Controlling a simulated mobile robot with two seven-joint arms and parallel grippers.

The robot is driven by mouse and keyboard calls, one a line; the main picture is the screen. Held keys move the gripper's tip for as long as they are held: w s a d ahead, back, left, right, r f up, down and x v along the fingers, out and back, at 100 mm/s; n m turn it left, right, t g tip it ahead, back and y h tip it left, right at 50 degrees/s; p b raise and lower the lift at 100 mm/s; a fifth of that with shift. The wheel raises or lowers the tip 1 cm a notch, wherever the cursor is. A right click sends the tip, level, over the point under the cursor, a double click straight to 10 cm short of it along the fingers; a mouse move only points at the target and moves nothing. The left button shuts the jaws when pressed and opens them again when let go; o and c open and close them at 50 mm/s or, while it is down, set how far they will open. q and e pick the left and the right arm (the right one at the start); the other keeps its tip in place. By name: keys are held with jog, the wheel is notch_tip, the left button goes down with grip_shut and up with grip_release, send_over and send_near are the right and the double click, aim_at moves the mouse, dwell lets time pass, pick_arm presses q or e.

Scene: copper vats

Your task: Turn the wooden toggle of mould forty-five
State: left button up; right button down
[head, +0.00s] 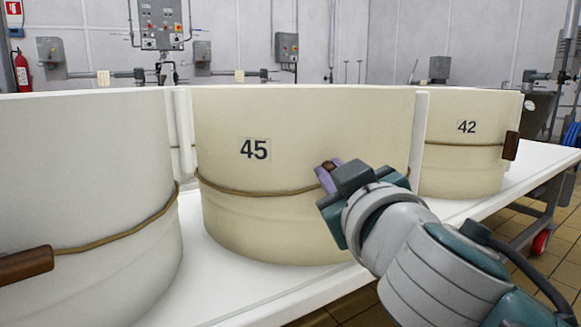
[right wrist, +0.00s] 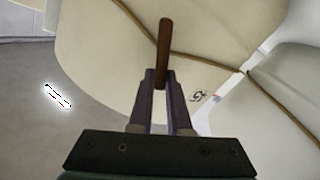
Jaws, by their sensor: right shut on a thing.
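Mould forty-five (head: 290,220) is a cream round hoop with the label 45, standing in the middle of the head view on a white table. A brown cord (head: 250,192) runs around it. Its wooden toggle (right wrist: 163,50) is a dark brown bar that stands lengthwise between my right fingers in the right wrist view. In the head view only a small brown end of the toggle (head: 329,165) shows; my gripper hides the rest. My right gripper (head: 325,177) is shut on the toggle at the mould's front right. My left gripper is not in view.
Mould 42 (head: 465,165) stands to the right, with its own toggle (head: 511,146). Another mould (head: 80,170) stands close on the left, with a toggle (head: 25,264). The white table (head: 260,290) has a bare strip along its front edge.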

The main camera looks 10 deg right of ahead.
aim_at(313, 181)
jog(key=n, duration=0.3)
jog(key=shift+a+f+n, duration=0.25)
jog(key=shift+a+n, duration=0.15)
jog(key=n, duration=0.3)
jog(key=f+n, duration=0.1)
jog(key=n, duration=0.2)
jog(key=f+n, duration=0.1)
jog(key=n, duration=0.2)
jog(key=shift+a, duration=0.4)
jog(key=c, duration=0.9)
grip_release()
jog(key=shift+o, duration=0.2)
